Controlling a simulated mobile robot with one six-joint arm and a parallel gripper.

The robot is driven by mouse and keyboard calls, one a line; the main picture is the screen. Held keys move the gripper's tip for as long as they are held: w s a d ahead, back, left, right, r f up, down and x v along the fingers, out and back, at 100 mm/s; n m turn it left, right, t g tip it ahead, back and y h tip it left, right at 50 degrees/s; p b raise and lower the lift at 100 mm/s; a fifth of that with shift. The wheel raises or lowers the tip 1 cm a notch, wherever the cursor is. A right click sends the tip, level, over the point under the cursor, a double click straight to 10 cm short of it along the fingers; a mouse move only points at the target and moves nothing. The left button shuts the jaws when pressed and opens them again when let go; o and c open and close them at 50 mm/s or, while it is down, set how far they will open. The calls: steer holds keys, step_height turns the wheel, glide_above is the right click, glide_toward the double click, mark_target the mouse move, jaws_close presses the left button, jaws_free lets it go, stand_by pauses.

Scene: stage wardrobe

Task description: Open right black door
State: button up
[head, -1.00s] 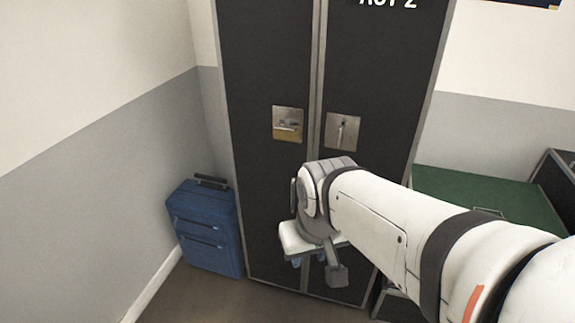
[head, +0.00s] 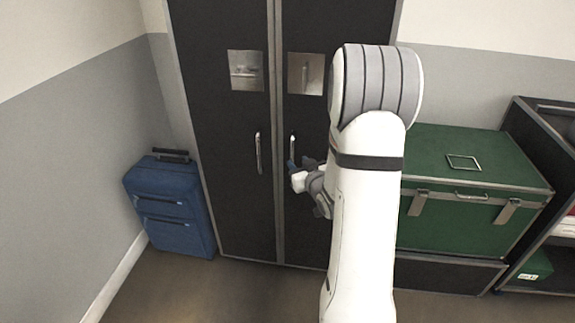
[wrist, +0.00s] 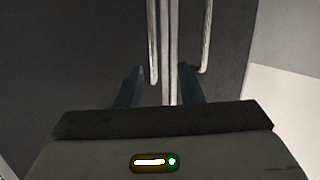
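The right black door (head: 306,125) of a tall two-door cabinet is closed beside the left door. Its upright metal handle (head: 292,146) is near the centre seam. My gripper (head: 293,165) is in front of this handle, its blue fingers pointing at the doors. In the wrist view my gripper (wrist: 160,90) is open with nothing held. That view seems upside down, so the handle (wrist: 153,45) between the finger lines looks like the right door's. The left door's handle (wrist: 206,38) is outside them. I cannot tell whether the fingers touch anything.
The left black door (head: 215,140) has its own handle (head: 258,153). A blue suitcase (head: 170,210) stands at the left wall. A green trunk (head: 460,225) stands right of the cabinet, with dark shelving (head: 545,125) beyond. Floor is clear in front of the suitcase.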

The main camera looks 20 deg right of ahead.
mark_target(293, 157)
steer(key=w+f, duration=0.1)
steer(key=w, duration=0.1)
steer(key=w+d+f+t, duration=0.1)
steer(key=w, duration=0.1)
steer(key=w+f+t, duration=0.1)
steer(key=w, duration=0.2)
steer(key=shift+w+d+y+b, duration=0.1)
steer(key=shift+d+y+b, duration=0.2)
steer(key=shift+y+b, duration=0.1)
steer(key=shift+c, duration=0.4)
jaws_close()
